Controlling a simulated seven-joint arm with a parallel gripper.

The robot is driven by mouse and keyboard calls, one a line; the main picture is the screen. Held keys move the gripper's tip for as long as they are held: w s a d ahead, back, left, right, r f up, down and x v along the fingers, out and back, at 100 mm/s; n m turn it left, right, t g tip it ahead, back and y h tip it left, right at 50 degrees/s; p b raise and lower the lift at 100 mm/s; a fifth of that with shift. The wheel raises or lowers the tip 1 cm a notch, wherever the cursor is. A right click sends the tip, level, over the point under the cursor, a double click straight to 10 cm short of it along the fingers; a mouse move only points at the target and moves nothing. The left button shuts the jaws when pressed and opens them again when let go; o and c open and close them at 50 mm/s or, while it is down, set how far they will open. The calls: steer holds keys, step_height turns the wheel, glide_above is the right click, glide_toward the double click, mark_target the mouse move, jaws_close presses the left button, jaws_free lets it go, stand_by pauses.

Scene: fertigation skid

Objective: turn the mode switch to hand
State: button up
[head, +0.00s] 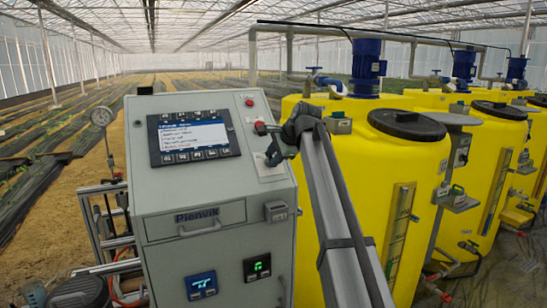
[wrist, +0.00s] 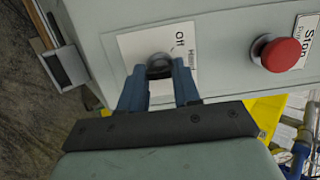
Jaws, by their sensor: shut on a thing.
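The mode switch (wrist: 159,65) is a dark round knob on a white label plate (wrist: 130,45) on the grey cabinet. In the wrist view, "Off" reads on the plate beside the knob, with a second, partly hidden word near it. My gripper (wrist: 160,80) has its two blue fingers on either side of the knob and is shut on it. The direction the knob points cannot be made out. In the head view my gripper (head: 274,150) is at the cabinet's right side and hides the knob.
A red stop button (wrist: 281,54) sits close to the switch. The grey cabinet (head: 190,260) carries a screen (head: 194,137) and lower displays. Yellow tanks (head: 375,170) with black lids stand close behind and right of my arm.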

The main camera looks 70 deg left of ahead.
stand_by(0.3)
steer(key=o, duration=1.1)
steer(key=shift+c, duration=0.2)
steer(key=shift+d+r, duration=0.1)
steer(key=v, duration=1.3)
steer(key=shift+d+r, duration=0.2)
steer(key=shift+r, duration=0.05)
